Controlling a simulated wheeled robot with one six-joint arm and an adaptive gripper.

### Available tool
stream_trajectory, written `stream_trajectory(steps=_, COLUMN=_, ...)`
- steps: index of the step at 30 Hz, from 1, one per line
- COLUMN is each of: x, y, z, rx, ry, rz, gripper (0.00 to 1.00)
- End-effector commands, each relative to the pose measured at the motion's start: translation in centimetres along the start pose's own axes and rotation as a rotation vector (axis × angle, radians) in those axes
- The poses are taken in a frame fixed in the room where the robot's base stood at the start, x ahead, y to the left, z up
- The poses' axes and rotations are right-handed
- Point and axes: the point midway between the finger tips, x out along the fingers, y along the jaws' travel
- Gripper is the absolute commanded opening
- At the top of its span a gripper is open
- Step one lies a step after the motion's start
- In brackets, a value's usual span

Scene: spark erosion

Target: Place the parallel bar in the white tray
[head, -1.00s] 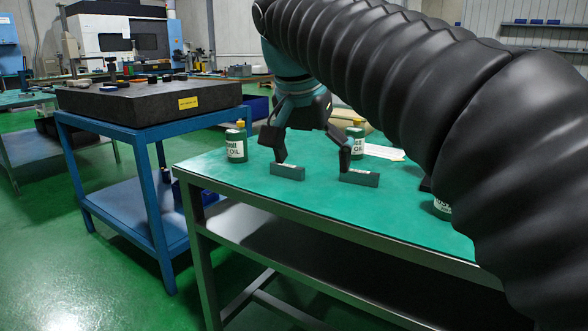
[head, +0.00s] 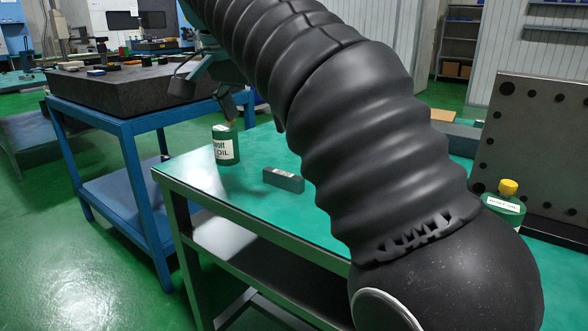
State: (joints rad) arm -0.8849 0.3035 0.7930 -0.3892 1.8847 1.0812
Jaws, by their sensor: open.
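One grey-green bar (head: 284,180) with a pale label on top lies on the green tabletop, left of my arm. I take it to be a parallel bar. No second bar shows; my arm covers much of the table. My gripper (head: 205,97) is open at the upper left, above the table's far left end and near the green oil bottle (head: 226,146). No object shows between its fingers. It is apart from the bar, up and to the left of it. I see no white tray in this view.
The green-topped table (head: 215,188) has bare surface around the bar. A blue stand with a dark granite plate (head: 120,92) is at left. A yellow-capped bottle (head: 505,205) and an upright plate with holes (head: 540,150) are at right. Green floor is clear at lower left.

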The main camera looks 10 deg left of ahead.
Motion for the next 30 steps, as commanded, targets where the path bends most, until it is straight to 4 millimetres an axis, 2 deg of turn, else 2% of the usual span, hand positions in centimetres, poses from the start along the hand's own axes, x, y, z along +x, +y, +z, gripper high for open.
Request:
stream_trajectory(steps=5, x=2.4, y=0.3, z=-0.3, rx=0.011, ry=0.000, rz=0.007, gripper=1.00)
stream_trajectory(steps=12, x=7.0, y=0.8, z=-0.9, rx=0.023, ry=-0.001, rz=0.012, gripper=1.00)
stream_trajectory(steps=16, x=8.4, y=0.8, z=-1.0, rx=0.022, ry=-0.001, rz=0.011, gripper=1.00)
stream_trajectory(steps=25, x=9.9, y=0.7, z=-1.1, rx=0.020, ry=-0.001, rz=0.010, gripper=1.00)
stream_trajectory(steps=30, x=12.2, y=0.9, z=-1.5, rx=0.020, ry=-0.001, rz=0.010, gripper=1.00)
